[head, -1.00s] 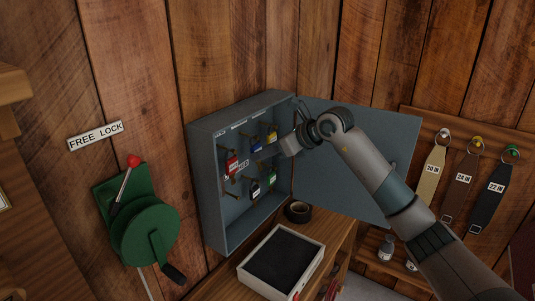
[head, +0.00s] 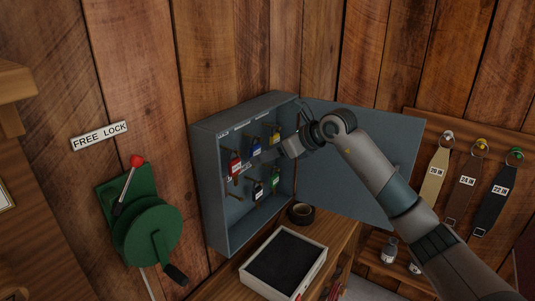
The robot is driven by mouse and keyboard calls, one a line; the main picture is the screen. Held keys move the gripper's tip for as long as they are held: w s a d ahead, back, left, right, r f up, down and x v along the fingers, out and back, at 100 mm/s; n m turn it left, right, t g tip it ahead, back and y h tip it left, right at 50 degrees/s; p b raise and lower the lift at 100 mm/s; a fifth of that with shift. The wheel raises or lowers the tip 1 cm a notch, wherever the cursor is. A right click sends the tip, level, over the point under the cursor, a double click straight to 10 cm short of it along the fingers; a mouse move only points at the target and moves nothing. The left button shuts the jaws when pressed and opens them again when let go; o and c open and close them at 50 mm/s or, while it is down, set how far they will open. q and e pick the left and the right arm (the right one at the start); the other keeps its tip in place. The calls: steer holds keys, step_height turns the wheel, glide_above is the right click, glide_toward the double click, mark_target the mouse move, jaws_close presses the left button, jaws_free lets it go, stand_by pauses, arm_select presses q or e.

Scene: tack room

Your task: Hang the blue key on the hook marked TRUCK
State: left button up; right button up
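The grey key cabinet (head: 215,205) stands open against the plank wall. The blue key tag (head: 256,150) is in its upper row, between a red tag (head: 234,166) and a yellow tag (head: 274,138). It appears to hang at a hook there. The hook labels are too small to read. My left gripper is out of view.
The open door (head: 370,150) stands behind my arm. Below are a dark-lined tray (head: 252,276) and a tape roll (head: 300,213). A green winch (head: 145,230) is at left.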

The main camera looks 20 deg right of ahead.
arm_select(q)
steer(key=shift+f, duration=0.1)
arm_select(e)
steer(key=shift+d, duration=0.1)
arm_select(q)
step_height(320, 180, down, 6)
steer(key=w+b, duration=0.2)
steer(key=b, duration=0.4)
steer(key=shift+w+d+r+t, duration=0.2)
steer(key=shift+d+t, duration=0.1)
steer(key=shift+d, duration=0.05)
arm_select(e)
steer(key=v, duration=1.7)
steer(key=shift+s, duration=0.2)
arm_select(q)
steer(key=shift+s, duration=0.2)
